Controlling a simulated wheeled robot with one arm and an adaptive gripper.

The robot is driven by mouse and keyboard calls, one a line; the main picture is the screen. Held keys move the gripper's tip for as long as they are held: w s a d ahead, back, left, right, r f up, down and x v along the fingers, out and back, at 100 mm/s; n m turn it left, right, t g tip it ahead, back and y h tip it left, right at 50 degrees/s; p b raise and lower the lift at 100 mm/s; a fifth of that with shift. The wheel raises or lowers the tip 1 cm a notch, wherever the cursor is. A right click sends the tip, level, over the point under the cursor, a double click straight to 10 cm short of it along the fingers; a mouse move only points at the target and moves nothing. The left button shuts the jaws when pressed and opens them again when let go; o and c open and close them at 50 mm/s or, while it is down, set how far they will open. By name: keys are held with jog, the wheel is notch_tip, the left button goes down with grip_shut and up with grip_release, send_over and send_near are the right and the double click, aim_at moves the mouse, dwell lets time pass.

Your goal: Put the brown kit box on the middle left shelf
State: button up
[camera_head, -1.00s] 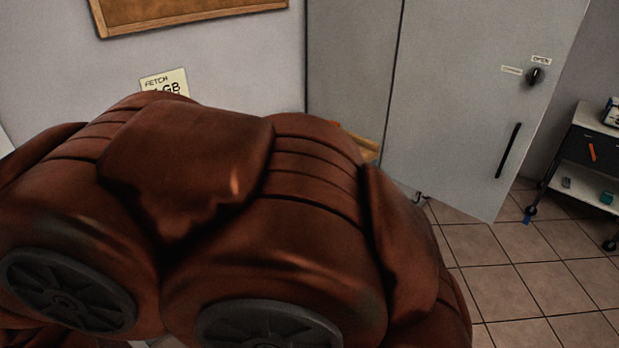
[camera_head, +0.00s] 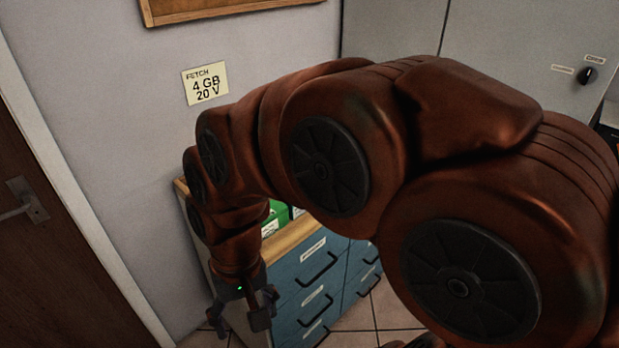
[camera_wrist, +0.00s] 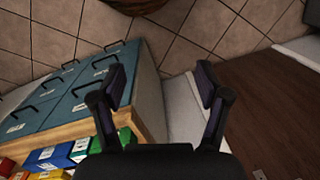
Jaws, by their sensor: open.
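I see no brown kit box that I can make out in either view, and no shelf that I can identify as the middle left one. My gripper (camera_head: 240,318) hangs at the lower left of the head view, beside the left end of the blue drawer cabinet. In the wrist view my gripper (camera_wrist: 160,85) is open, with two dark fingers wide apart and nothing between them. My arm covers much of the head view and hides most of the cabinet top.
The blue drawer cabinet (camera_head: 310,285) has a wooden top with a green box (camera_head: 274,220); the wrist view shows several coloured boxes (camera_wrist: 48,158) there. A brown door (camera_head: 50,240) stands left. A grey cabinet (camera_head: 400,35) is at the back. Tiled floor (camera_head: 385,305) shows in front.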

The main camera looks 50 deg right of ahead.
jog(key=shift+o, duration=0.5)
jog(key=w+d+m+t+y+b, duration=0.1)
jog(key=w+m, duration=0.3)
jog(key=w, duration=0.4)
jog(key=shift+f+m, duration=0.3)
jog(key=w+d+f+m+t+y+b, duration=0.1)
jog(key=w+d+m+t+b, duration=0.3)
jog(key=w+d+m, duration=1.1)
jog(key=w+d+f+m+t+h, duration=0.1)
jog(key=d+m, duration=0.3)
jog(key=d, duration=0.5)
jog(key=w+d+f+m+t+h+b, duration=0.1)
jog(key=d+m, duration=0.3)
jog(key=d, duration=0.6)
jog(key=w+d+f+m+t+h, duration=0.1)
jog(key=w+d+f+m+t, duration=0.1)
jog(key=d+m, duration=0.3)
jog(key=shift+w+d+f+t+b, duration=0.15)
jog(key=shift+d+f, duration=0.1)
jog(key=shift+d, duration=0.55)
jog(key=shift+w+d+f+t+b, duration=0.1)
jog(key=shift+d+f, duration=0.15)
jog(key=shift+d, duration=0.55)
jog(key=shift+w+d+f+t+b, duration=0.15)
jog(key=shift+d+f, duration=0.1)
jog(key=shift+d, duration=0.55)
jog(key=shift+d+f, duration=0.15)
jog(key=shift+p+x, duration=0.55)
jog(key=shift+x, duration=3.15)
jog(key=shift+w, duration=0.1)
